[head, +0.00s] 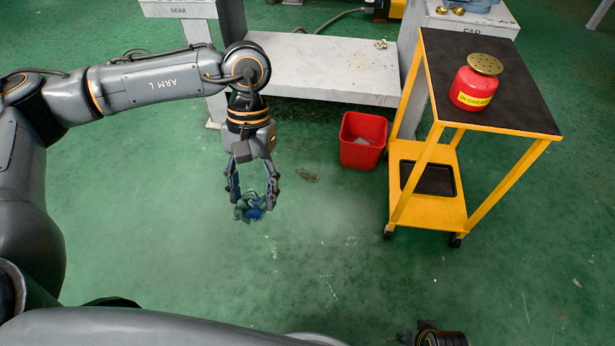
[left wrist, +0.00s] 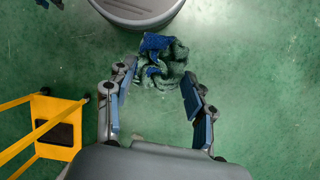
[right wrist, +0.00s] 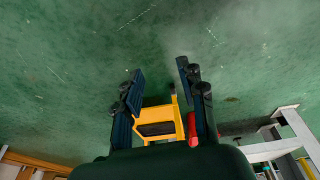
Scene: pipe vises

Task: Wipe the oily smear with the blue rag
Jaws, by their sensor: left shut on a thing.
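The blue rag (head: 249,207), crumpled and darkened with grey-green patches, is between the fingertips of my left gripper (head: 252,197). The gripper points down and is shut on it. In the left wrist view the rag (left wrist: 160,62) bunches at the fingertips (left wrist: 157,70), with a bright blue corner showing. A small brownish smear (head: 307,175) is on the green floor, right of and beyond the rag. A dark spot (right wrist: 232,99) also shows in the right wrist view. My right gripper (right wrist: 160,68) is open, with nothing between its fingers.
A red bin (head: 362,140) stands on the floor just beyond the smear. A yellow cart (head: 430,212) to the right bears a red degreaser can (head: 474,85) and a black tray (head: 428,178). A grey bench shelf (head: 325,66) is behind. The floor in front is clear.

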